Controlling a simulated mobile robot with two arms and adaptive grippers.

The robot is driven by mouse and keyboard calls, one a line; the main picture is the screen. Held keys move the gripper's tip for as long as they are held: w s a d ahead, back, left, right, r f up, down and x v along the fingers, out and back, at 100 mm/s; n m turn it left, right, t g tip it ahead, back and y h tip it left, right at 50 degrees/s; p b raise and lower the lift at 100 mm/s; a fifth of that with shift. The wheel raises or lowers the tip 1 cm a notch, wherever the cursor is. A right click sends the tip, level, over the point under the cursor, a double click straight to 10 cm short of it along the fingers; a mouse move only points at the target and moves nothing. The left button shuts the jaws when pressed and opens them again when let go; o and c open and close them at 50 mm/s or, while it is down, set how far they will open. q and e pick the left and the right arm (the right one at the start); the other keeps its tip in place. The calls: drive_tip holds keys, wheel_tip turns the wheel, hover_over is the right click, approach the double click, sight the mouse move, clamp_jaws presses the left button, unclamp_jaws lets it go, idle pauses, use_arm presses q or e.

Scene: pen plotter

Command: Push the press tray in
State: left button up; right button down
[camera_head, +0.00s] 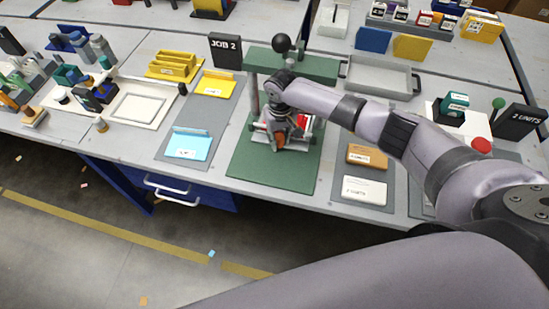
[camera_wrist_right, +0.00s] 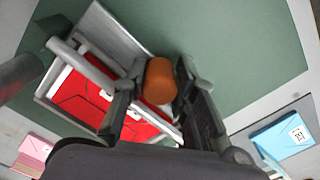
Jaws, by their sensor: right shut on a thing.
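The green press (camera_head: 322,68) stands on a green base plate (camera_head: 250,170), with a black ball on top. Its press tray (camera_wrist_right: 118,38) is light metal and shows beside my gripper in the wrist view. Red sheet-like pieces (camera_wrist_right: 75,97) lie in it. An orange knob (camera_wrist_right: 159,82) is at the tray's front edge. My right gripper (camera_head: 284,139) is low in front of the press, with its fingers on both sides of the knob, shut on it. The gripper and arm hide part of the tray in the head view. My left gripper is not in view.
A blue card (camera_head: 188,145) lies on a grey mat left of the press. Orange and white boxes (camera_head: 364,190) lie on a mat to the right. An empty grey tray (camera_head: 380,78) is behind. The front of the green base is clear.

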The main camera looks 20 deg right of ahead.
drive_tip(key=shift+w+d+r, duration=0.15)
drive_tip(key=shift+w+d, duration=0.1)
drive_tip(key=shift+w, duration=0.1)
drive_tip(key=c, duration=1.6)
unclamp_jaws()
drive_tip(key=shift+w, duration=0.1)
drive_tip(key=shift+o, duration=0.2)
